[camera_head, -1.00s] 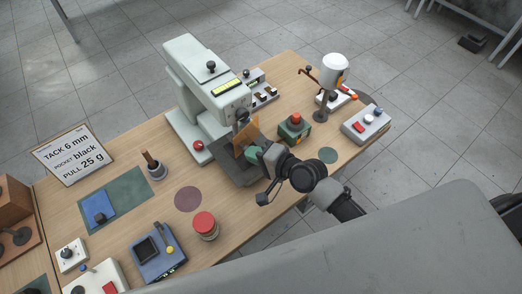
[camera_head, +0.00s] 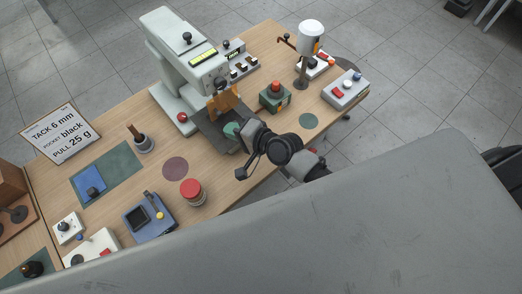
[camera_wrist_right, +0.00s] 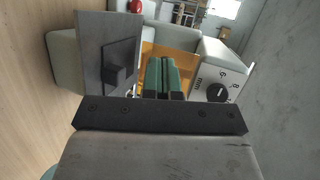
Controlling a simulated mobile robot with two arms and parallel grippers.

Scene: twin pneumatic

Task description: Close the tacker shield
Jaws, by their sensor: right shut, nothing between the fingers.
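The tacker is the pale grey-green machine (camera_head: 182,62) at the back of the bench. Its translucent orange shield (camera_head: 224,101) sits at the front of the head, tilted, above a dark grey base plate (camera_head: 213,131). My right gripper (camera_head: 232,130) is in front of and just below the shield, over the base plate. In the right wrist view its green fingers (camera_wrist_right: 166,77) are together and empty. The orange shield (camera_wrist_right: 187,58) spreads behind them there; whether they touch it I cannot tell. My left gripper is not in view.
A white dial face (camera_wrist_right: 218,92) is close right of the fingers in the wrist view. A red-capped jar (camera_head: 192,191) and blue device (camera_head: 148,217) stand at the front.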

